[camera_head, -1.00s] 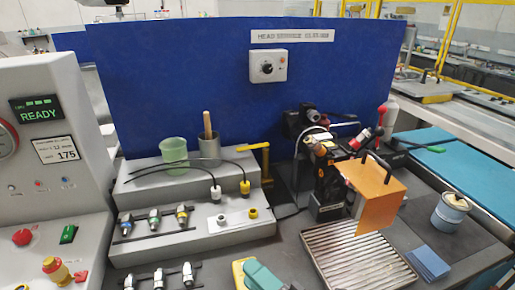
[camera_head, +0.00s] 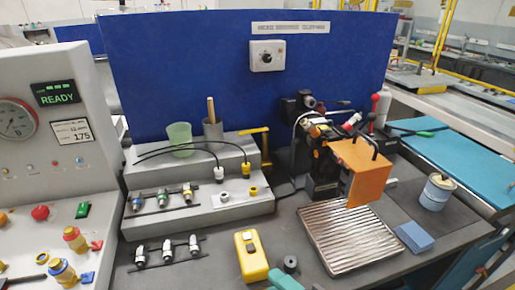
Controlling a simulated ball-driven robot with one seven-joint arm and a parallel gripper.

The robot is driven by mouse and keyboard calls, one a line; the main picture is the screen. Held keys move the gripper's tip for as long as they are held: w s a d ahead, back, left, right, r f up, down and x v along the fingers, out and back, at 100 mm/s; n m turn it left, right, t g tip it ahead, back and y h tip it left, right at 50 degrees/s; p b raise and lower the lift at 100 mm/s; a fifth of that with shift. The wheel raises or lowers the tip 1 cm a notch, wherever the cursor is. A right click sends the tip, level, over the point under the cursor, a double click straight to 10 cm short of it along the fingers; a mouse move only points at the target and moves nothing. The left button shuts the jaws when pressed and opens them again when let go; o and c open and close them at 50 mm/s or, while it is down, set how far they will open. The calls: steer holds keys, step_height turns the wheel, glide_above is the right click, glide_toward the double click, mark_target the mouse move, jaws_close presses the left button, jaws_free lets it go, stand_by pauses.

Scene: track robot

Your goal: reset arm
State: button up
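My gripper and arm do not show in the camera_head view, so I cannot see the gripper's pose or whether it holds anything. The view shows a grey workbench (camera_head: 215,262) with a blue back panel (camera_head: 190,75) behind it.
A control console (camera_head: 60,190) reading READY stands at left. A stepped grey stand (camera_head: 240,205) holds fittings, a green cup (camera_head: 179,138) and cables. A black machine with an orange shield (camera_head: 359,175) stands behind a ribbed metal tray (camera_head: 350,237). A yellow device (camera_head: 250,255) lies in front.

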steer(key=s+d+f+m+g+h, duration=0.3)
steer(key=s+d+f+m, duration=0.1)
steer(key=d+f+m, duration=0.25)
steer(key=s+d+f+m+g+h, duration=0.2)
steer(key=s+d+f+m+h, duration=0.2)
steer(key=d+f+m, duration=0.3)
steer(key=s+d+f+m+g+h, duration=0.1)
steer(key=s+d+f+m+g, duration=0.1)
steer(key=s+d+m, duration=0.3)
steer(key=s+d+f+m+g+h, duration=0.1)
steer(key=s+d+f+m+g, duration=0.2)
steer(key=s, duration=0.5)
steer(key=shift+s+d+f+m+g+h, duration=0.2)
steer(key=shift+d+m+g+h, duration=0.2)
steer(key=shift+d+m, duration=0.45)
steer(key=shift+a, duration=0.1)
